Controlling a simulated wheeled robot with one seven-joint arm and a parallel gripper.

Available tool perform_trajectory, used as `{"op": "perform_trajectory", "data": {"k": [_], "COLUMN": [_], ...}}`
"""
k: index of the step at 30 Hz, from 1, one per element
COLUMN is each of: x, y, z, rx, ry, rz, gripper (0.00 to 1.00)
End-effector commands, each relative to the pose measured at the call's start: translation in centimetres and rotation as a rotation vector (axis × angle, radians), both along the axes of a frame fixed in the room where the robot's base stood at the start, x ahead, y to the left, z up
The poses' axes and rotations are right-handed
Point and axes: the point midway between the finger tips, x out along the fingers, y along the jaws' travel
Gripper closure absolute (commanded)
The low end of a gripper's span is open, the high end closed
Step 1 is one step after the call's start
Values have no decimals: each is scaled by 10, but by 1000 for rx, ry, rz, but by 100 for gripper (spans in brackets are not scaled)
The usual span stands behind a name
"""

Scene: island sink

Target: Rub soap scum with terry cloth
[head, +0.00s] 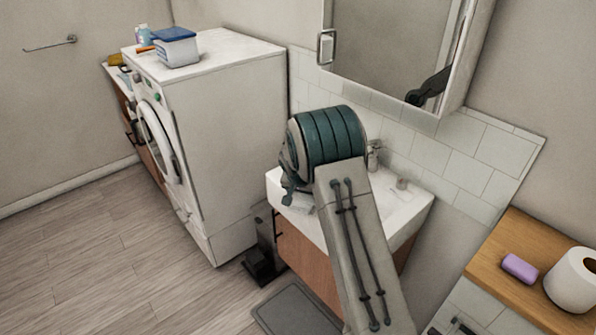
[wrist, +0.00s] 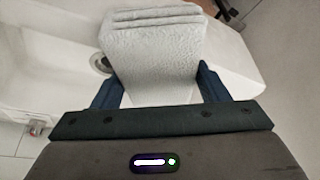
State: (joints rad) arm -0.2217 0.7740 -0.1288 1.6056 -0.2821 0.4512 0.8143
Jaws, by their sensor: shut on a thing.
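A folded, pale grey-white terry cloth (wrist: 152,58) is clamped between the two fingers of my gripper (wrist: 160,88) in the wrist view. The cloth is over the white sink (wrist: 40,75), and its edge is beside the dark round drain. I cannot tell whether the cloth touches the sink surface. Only a small part of my gripper (head: 287,195) shows at the sink's left side. I cannot make out soap scum in either view.
A faucet (head: 374,155) stands at the sink's back. A washing machine (head: 230,130) with a blue-lidded container (head: 176,47) on top is to the left. A wooden counter at right holds purple soap (head: 519,268) and a paper roll (head: 574,280). A mirror cabinet (head: 395,50) hangs above.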

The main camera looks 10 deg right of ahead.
Motion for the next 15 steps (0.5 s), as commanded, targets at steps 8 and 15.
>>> {"op": "perform_trajectory", "data": {"k": [8,15], "x": [3,3], "y": [3,-2], "z": [24,44], "rx": [2,1], "ry": [-4,0], "rz": [-7,-13], "gripper": [57,57]}}
